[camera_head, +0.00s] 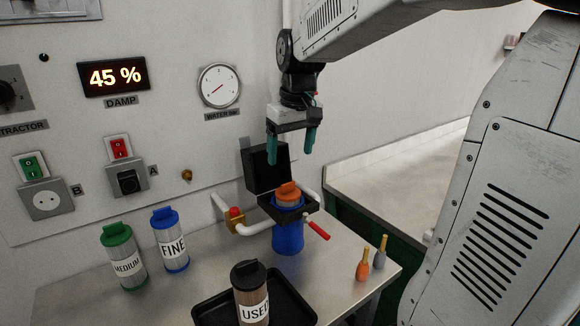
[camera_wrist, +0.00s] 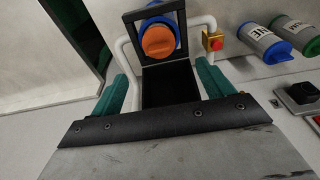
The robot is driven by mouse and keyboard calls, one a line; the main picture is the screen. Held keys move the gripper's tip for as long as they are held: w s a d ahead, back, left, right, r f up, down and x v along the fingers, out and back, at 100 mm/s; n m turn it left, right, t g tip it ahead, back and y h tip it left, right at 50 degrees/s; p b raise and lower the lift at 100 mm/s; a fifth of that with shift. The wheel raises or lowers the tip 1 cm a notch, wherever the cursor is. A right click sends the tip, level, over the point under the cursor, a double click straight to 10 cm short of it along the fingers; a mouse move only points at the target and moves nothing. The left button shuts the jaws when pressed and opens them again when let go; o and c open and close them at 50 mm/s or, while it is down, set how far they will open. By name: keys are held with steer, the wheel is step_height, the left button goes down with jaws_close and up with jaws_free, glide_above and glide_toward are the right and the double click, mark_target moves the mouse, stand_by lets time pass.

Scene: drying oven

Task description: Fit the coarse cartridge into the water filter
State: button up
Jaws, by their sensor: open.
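The water filter has a blue housing (camera_head: 288,238) below a square black frame, with its black lid (camera_head: 266,167) standing open behind. A cartridge with an orange cap (camera_head: 288,190) stands in the filter's mouth. Its cap shows above the frame; its lower body and any label are hidden, and I cannot tell how deep it sits. In the wrist view the orange cap (camera_wrist: 158,42) shows inside the blue ring. My gripper (camera_head: 291,156) is open and empty, pointing down above the filter, its teal fingers apart from the cap.
A green-capped MEDIUM cartridge (camera_head: 124,258) and a blue-capped FINE cartridge (camera_head: 170,240) stand at left. A dark-capped USED cartridge (camera_head: 251,293) stands on a black tray (camera_head: 291,290). White pipes, a red-handled lever (camera_head: 317,230) and two small bottles (camera_head: 370,262) are near the filter.

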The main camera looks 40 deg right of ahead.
steer(key=s+a+f, duration=0.2)
steer(key=s+a, duration=0.3)
steer(key=s, duration=0.6)
steer(key=s+a+f, duration=0.3)
steer(key=s+a, duration=0.2)
steer(key=s, duration=0.7)
steer(key=shift+a+g, duration=0.15)
steer(key=shift+g, duration=0.15)
